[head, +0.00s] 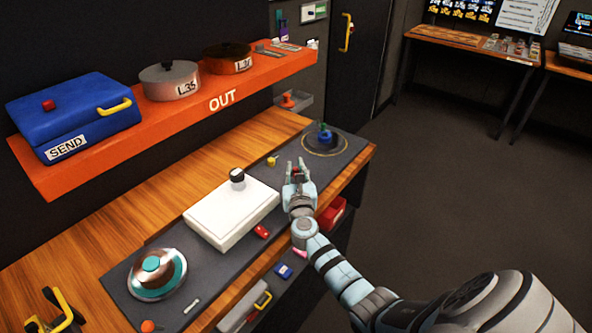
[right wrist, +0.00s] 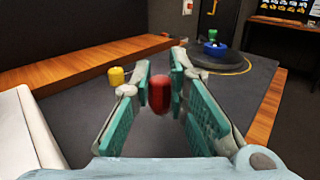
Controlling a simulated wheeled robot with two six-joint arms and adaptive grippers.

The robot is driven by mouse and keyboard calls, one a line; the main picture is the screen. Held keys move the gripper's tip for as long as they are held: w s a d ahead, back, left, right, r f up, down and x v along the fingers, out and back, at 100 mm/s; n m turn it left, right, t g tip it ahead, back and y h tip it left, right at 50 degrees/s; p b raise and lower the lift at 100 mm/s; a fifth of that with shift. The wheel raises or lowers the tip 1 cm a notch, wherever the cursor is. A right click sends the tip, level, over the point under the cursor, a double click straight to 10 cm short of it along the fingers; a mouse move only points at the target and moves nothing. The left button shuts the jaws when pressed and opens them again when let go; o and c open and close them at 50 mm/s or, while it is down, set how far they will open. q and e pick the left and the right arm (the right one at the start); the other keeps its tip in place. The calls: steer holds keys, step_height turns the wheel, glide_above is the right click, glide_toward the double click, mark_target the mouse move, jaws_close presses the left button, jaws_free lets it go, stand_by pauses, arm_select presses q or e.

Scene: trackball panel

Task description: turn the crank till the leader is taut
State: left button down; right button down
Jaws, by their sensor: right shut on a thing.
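My right gripper (head: 297,168) is over the dark grey mat (head: 212,232), just right of the white box. In the right wrist view its teal-padded fingers (right wrist: 170,95) stand either side of a red rounded knob (right wrist: 159,92) and are shut on it. The knob may be the crank's handle; its arm is hidden. A brown and teal disc (head: 170,283) sits at the mat's near left. A dark round plate (head: 337,146) with a blue and green hub (head: 324,135) is at the far end. I cannot make out the leader. My left gripper is not in view.
The white box (head: 222,218) with a dark-topped knob (head: 237,179) stands mid-mat. A small yellow knob (head: 272,160) is beyond the gripper. An orange shelf (head: 190,115) holds a blue case (head: 75,107) and cans. A red bin (head: 333,213) sits below the bench edge.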

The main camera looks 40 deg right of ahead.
steer(key=c, duration=1.5)
jaws_free()
steer(key=shift+d, duration=0.1)
steer(key=shift+c, duration=0.2)
steer(key=shift+s+a, duration=0.2)
steer(key=shift+s, duration=0.05)
steer(key=v, duration=1.1)
steer(key=shift+s+a, duration=0.15)
steer(key=shift+s, duration=0.1)
